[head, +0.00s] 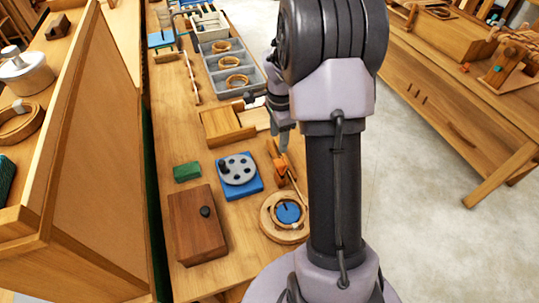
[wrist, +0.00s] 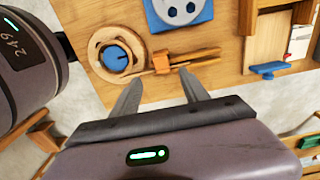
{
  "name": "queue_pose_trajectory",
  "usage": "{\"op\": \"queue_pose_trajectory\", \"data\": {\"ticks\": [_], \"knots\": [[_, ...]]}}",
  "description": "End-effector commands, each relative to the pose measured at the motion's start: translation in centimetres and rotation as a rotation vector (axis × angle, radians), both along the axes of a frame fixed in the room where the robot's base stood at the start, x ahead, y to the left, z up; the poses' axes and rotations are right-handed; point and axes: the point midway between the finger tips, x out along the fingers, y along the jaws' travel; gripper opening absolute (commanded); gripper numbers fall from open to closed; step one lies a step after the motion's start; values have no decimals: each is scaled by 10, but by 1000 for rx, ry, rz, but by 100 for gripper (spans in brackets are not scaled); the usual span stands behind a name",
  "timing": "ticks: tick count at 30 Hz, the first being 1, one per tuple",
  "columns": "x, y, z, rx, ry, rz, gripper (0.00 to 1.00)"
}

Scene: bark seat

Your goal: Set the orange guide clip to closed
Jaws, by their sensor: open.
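The orange guide clip (head: 281,165) is near the right edge of the long bench, partly hidden by my arm in the head view. In the wrist view the orange clip (wrist: 161,61) is a small block on a wooden strip, beside a round wooden ring. My gripper (wrist: 163,77) is open, its two fingertips apart and pointing toward the clip. In the picture the clip lies just beyond and between the tips, with nothing held. In the head view the gripper (head: 284,143) hangs over the bench edge above the clip. I cannot tell the clip's setting.
The round wooden ring with a blue centre (head: 286,235) is close to the clip. A blue base with a grey holed disc (head: 239,169), a green block (head: 187,171) and a brown box (head: 192,225) stand left of it. A wooden tray (head: 222,128) and grey bins (head: 215,77) are farther back.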

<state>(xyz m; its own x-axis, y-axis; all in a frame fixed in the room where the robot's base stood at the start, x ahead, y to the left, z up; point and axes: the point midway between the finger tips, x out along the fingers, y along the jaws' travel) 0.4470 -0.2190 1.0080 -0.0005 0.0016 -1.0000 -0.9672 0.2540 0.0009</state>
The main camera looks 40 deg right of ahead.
Motion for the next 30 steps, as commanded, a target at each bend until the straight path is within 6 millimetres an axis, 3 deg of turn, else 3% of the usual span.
{"op": "queue_pose_trajectory", "data": {"ticks": [1,3,9,15,23,30], "knots": [[-1,1,-21,2,4,1,53],[0,1,-43,1,2,1,53],[0,1,-91,1,1,2,53],[0,1,-110,0,-1,3,53],[0,1,-110,-1,-2,3,53],[0,1,-110,0,-1,3,6]]}}
